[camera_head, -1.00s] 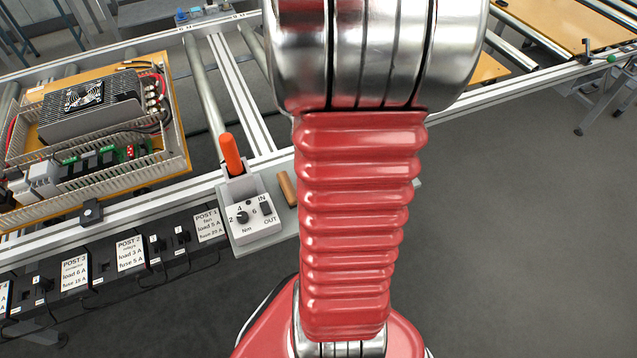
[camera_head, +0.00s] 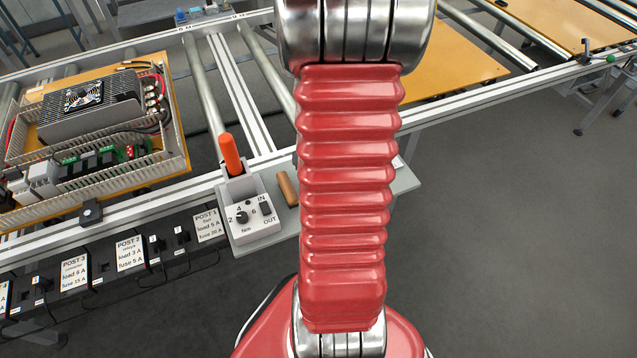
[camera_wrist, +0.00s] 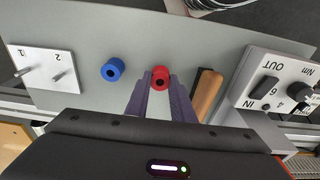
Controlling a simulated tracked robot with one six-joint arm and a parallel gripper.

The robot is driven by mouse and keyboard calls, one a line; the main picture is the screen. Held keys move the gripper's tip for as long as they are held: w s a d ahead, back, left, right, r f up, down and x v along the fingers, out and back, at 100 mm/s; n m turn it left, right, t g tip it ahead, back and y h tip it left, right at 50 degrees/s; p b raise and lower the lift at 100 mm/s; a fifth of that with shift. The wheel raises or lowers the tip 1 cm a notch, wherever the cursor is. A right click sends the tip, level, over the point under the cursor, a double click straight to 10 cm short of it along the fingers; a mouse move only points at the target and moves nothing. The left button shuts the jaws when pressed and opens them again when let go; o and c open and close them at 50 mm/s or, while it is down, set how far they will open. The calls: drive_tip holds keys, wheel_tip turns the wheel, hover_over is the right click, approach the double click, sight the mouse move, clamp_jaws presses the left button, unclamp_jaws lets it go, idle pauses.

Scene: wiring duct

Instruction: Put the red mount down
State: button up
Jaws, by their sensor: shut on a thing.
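The red mount (camera_wrist: 161,73) is a small red ring-shaped piece in the wrist view, at the tips of my gripper (camera_wrist: 161,84). My gripper is shut on it, with a purple-grey finger on either side. The mount is over the grey shelf (camera_wrist: 215,45); I cannot tell whether it touches the shelf. A blue mount (camera_wrist: 113,69) of like shape stands apart on the shelf to the left. In the head view my red arm hides the gripper and both mounts.
A white plate (camera_wrist: 38,68) with two pegs marked 1 and 2 is at the wrist view's left. A wooden handle (camera_wrist: 207,95) lies close right of my fingers, beside the grey dial box (camera_wrist: 275,78). The box holds an orange-handled tool (camera_head: 230,153). Bare shelf lies above the mounts.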

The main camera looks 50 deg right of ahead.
drive_tip(key=shift+f, duration=0.5)
drive_tip(key=shift+f, duration=0.1)
drive_tip(key=o, duration=0.9)
drive_tip(key=r, duration=0.4)
drive_tip(key=s+r, duration=0.1)
drive_tip(key=r, duration=0.7)
drive_tip(key=shift+s+a+r, duration=0.1)
drive_tip(key=shift+s+a, duration=0.05)
drive_tip(key=shift+a, duration=0.2)
